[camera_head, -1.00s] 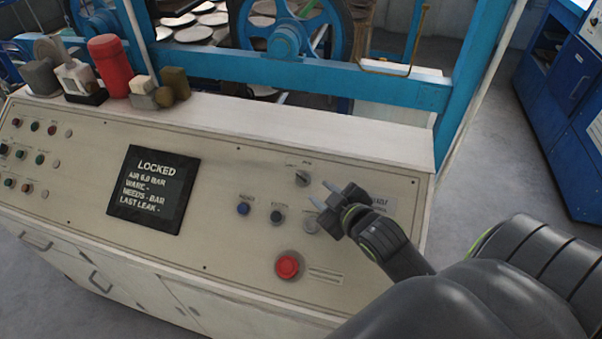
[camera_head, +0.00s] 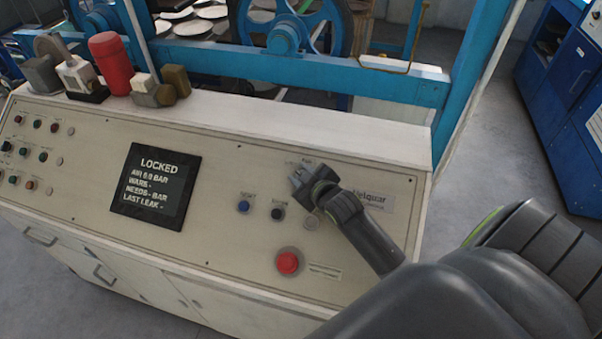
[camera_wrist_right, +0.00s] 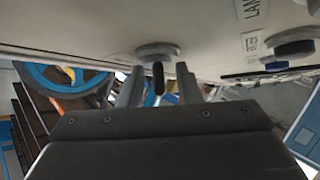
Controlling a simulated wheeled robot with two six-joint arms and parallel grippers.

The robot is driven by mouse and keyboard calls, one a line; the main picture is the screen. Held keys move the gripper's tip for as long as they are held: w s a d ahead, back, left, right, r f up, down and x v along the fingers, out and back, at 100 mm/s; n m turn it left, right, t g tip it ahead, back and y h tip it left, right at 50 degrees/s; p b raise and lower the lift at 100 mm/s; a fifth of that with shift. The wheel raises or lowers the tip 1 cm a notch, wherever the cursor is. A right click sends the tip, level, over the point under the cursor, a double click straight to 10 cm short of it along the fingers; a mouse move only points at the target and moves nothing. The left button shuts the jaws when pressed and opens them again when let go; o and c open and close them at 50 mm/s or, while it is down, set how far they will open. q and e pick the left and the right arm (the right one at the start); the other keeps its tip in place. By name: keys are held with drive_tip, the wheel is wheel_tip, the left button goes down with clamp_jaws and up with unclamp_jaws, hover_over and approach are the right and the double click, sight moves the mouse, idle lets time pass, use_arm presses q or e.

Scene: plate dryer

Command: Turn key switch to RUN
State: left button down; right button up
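The key switch (camera_wrist_right: 157,49) shows in the right wrist view as a grey round base on the panel, with a dark narrow handle (camera_wrist_right: 158,77) sticking out. My right gripper (camera_wrist_right: 158,90) is open, with one finger on each side of the handle and a visible gap to each. In the head view my right gripper (camera_head: 299,176) is over the key switch and hides most of it. The dark display (camera_head: 154,187) on the panel reads LOCKED. My left gripper is not in view.
On the sloped panel, a blue button (camera_head: 244,207), a dark button (camera_head: 278,214) and a red button (camera_head: 288,263) lie below and beside my right gripper. A red container (camera_head: 109,63) and small items stand on the ledge at the back left.

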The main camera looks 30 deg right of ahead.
clamp_jaws()
